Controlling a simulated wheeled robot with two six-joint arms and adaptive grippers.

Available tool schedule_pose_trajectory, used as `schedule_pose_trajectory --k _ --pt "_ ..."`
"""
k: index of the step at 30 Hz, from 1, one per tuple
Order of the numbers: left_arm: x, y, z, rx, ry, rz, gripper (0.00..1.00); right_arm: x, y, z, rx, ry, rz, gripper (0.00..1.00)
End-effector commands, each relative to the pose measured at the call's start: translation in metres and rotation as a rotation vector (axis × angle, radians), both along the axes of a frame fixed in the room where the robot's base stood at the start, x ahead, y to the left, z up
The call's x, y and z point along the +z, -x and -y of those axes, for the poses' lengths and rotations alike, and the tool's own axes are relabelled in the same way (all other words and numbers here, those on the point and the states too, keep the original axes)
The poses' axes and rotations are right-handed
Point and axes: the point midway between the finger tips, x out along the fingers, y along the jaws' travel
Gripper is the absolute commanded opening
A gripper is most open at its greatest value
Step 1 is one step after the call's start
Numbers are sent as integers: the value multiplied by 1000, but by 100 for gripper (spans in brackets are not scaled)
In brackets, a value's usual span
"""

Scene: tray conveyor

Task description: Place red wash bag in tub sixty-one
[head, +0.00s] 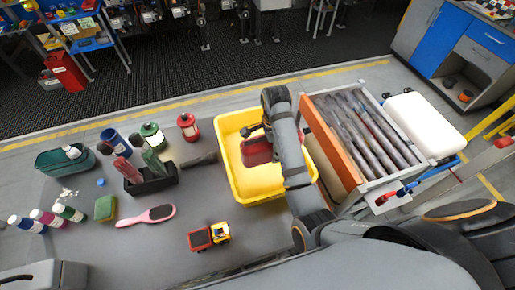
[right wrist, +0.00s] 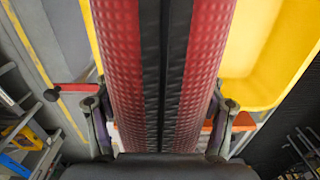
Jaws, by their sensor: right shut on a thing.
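The red wash bag (head: 257,152) shows inside the outline of the yellow tub (head: 236,185) in the head view, partly hidden by my right arm. In the right wrist view the bag (right wrist: 118,70) is red and quilted with a black zip strip, and fills the middle. My right gripper (right wrist: 160,112) is shut on it, one finger on each side. In the head view the right gripper (head: 256,130) is over the tub. I cannot tell whether the bag touches the tub floor. No number is readable on the tub. My left gripper is out of view.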

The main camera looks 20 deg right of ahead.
Motion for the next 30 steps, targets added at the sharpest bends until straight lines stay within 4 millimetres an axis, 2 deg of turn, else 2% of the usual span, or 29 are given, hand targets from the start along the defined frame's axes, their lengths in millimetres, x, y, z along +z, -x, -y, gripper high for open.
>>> schedule_pose_trajectory --k 1,5,9,11,15,21,27,30 --pt "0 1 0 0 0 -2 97 0 0 0 0 0 1 23" --pt "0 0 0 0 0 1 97 -25 1 0 0 1 -3 23" --pt "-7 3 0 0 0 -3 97 -50 1 0 0 0 -2 23" --pt "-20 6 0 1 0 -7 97 -63 0 0 0 0 1 23" --pt "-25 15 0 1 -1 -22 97 -70 0 0 0 0 1 23" --pt "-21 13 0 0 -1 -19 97 -75 0 0 0 0 -1 23" --pt "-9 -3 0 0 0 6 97 -113 1 1 0 2 -3 23" --pt "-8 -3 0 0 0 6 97 -125 0 0 0 1 -1 23"
